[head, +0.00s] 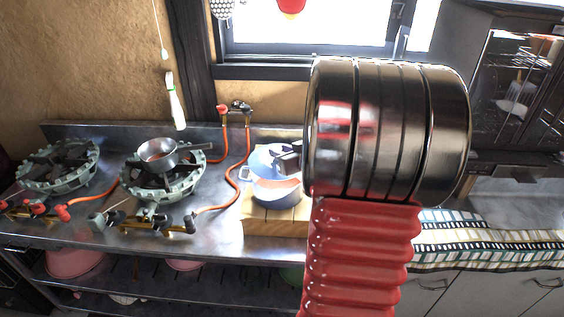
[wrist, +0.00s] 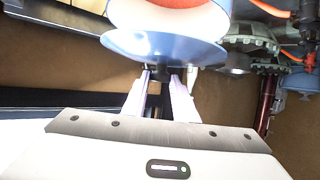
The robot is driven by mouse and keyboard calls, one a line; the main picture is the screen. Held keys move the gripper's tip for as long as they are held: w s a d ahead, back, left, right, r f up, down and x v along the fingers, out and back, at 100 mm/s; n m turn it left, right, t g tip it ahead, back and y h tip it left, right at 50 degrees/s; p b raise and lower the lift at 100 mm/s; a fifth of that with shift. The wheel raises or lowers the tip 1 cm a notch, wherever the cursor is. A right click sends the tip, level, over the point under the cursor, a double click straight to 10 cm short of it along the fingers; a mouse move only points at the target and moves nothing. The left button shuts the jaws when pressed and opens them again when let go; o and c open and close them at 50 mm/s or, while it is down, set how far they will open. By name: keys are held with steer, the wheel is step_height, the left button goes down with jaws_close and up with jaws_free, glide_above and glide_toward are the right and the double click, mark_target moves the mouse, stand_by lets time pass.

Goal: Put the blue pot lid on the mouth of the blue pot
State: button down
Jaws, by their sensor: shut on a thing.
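The blue pot (head: 277,196) stands on a wooden board near the middle of the steel counter, with an orange inside showing at its mouth. The blue pot lid (head: 262,158) is just above the pot, tilted and covering part of the mouth from view. Whether lid and rim touch cannot be told.
The wooden board (head: 262,225) is under the pot. Two gas burners stand to the left, the nearer with a steel pan (head: 158,152) on it. Orange hoses (head: 236,172) run to a wall tap. A patterned cloth (head: 480,240) lies at the right.

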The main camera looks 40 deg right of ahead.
steer(key=shift+f, duration=1.9)
steer(key=c, duration=1.4)
jaws_free()
steer(key=shift+f, duration=0.1)
steer(key=shift+c, duration=0.2)
steer(key=shift+s+a+r, duration=0.1)
steer(key=shift+s+r, duration=0.3)
steer(key=shift+s, duration=0.1)
steer(key=v, duration=1.1)
steer(key=shift+w, duration=0.1)
